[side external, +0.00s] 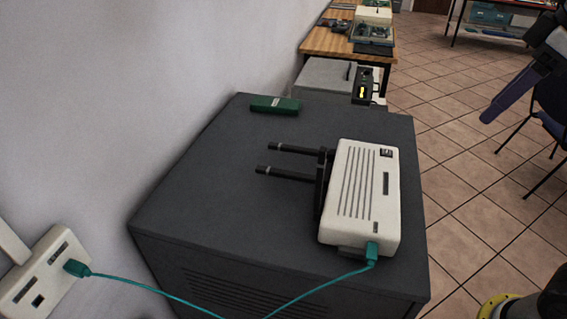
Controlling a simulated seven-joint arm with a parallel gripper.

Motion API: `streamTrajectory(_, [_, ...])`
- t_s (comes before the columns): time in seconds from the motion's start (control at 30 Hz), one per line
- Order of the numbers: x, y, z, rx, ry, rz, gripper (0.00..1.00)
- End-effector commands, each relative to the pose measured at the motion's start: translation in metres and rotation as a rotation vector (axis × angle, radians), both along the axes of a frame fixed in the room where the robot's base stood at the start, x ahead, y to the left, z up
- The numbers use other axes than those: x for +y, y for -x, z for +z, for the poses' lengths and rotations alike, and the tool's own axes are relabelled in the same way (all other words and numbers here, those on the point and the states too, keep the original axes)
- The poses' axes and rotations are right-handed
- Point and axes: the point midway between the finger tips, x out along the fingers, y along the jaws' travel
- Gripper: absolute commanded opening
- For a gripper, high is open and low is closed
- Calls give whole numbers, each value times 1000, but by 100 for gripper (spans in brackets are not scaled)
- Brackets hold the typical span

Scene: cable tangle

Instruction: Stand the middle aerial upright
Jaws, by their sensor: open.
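A white router (360,195) with a slotted top lies on a dark grey cabinet (220,210). Two black aerials with grey bands stick out from its left side, pointing left and looking laid over. The farther aerial (290,148) is nearly parallel to the nearer one, which seems to be the middle aerial (285,173). A dark bar (321,190) runs along the router's left edge; I cannot tell if it is a third aerial. My gripper (490,115) is partly in view at the upper right, open, well apart from the router and holding nothing visible.
A teal cable (320,288) runs from the router's near end to a white wall socket (40,275). A green box (275,104) lies at the cabinet's back. A wall borders the left; a wooden bench (330,40) stands behind. The cabinet top left of the aerials is clear.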

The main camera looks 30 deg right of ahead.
Motion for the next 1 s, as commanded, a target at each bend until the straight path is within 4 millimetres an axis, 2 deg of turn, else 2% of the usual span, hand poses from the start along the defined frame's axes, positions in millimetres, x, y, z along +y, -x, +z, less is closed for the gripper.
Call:
streamTrajectory(0.03, [6,-19,14,16,7,32,52])
streamTrajectory(0.2, [27,-71,44,71,29,134,52])
streamTrajectory(0.3, [42,-103,53,103,42,191,52])
streamTrajectory(0.47, [72,-152,52,155,60,276,52])
streamTrajectory(0.67, [117,-207,27,220,81,374,52])
streamTrajectory(0.8, [153,-240,-7,264,94,429,52])
streamTrajectory(0.9, [175,-257,-34,289,102,459,52])
streamTrajectory(1.0, [192,-266,-61,324,110,482,52])
